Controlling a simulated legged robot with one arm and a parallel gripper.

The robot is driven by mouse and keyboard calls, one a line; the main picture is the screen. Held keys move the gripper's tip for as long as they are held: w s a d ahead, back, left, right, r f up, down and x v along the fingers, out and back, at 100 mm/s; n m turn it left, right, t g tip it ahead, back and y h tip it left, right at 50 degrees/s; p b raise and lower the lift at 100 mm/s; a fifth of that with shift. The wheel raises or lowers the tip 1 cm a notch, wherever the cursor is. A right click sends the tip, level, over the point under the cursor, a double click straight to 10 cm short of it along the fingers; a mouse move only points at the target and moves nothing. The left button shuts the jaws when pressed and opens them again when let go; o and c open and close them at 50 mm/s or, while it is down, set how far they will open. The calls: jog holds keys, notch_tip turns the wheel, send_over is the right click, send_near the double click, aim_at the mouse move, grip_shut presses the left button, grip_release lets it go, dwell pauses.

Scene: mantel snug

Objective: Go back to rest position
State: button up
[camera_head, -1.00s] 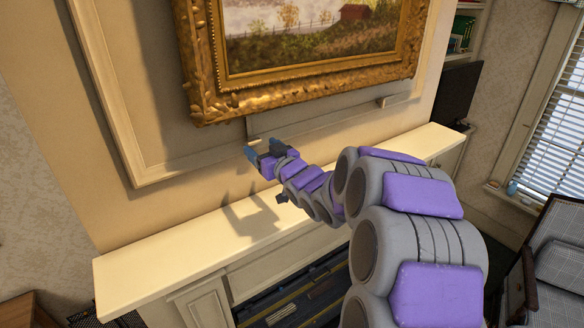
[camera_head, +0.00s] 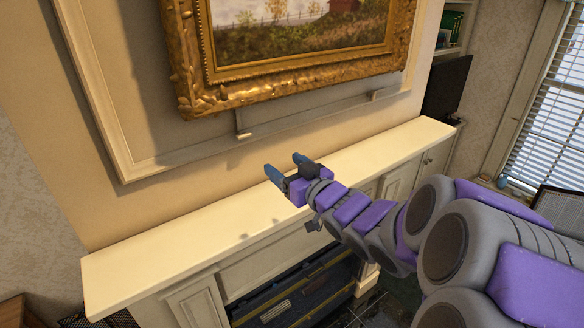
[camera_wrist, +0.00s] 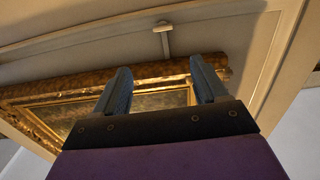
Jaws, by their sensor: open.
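My gripper (camera_head: 286,167) is open and empty, with its two blue-grey fingers apart. In the head view it is above the cream mantel shelf (camera_head: 160,262), in front of the wall below the picture. My arm reaches to it from the lower right. In the wrist view the fingers of my gripper (camera_wrist: 160,88) point toward the wall, with nothing between them. The gold-framed painting (camera_head: 290,92) hangs above; its frame also shows behind the fingers in the wrist view (camera_wrist: 60,88).
A small bracket (camera_head: 243,124) sticks out from the wall moulding below the painting. The fireplace opening (camera_head: 290,290) is under the shelf. A dark screen (camera_head: 447,88) stands at the right, near the window (camera_head: 550,120). A plaid chair (camera_head: 558,208) is at the right edge. The shelf top looks bare.

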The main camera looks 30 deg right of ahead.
jog(key=shift+f, duration=0.1)
dwell(0.5)
jog(key=s+a+f+m+g+h+b, duration=0.1)
jog(key=s+a+f+g+b, duration=0.15)
jog(key=f, duration=0.45)
jog(key=s+a+f+g+h+b, duration=0.1)
jog(key=s+f+g+b, duration=0.25)
jog(key=f, duration=0.35)
jog(key=s+a+f+m+g+h+b, duration=0.1)
jog(key=s+f+g+h+b, duration=0.1)
jog(key=f+g+b, duration=0.3)
jog(key=s+a+f+g+y+b, duration=0.1)
jog(key=s+a+f+g+b, duration=0.1)
jog(key=s, duration=0.5)
jog(key=s+a+f+n+g+y+b, duration=0.1)
jog(key=s+a+f+g, duration=0.3)
jog(key=s+a+f, duration=0.2)
jog(key=s+a+f+g+y+b, duration=0.1)
jog(key=s+a+f, duration=0.3)
jog(key=s+a, duration=0.4)
jog(key=shift+s+g+b, duration=0.8)
jog(key=shift+s+g, duration=0.1)
jog(key=shift+s, duration=0.35)
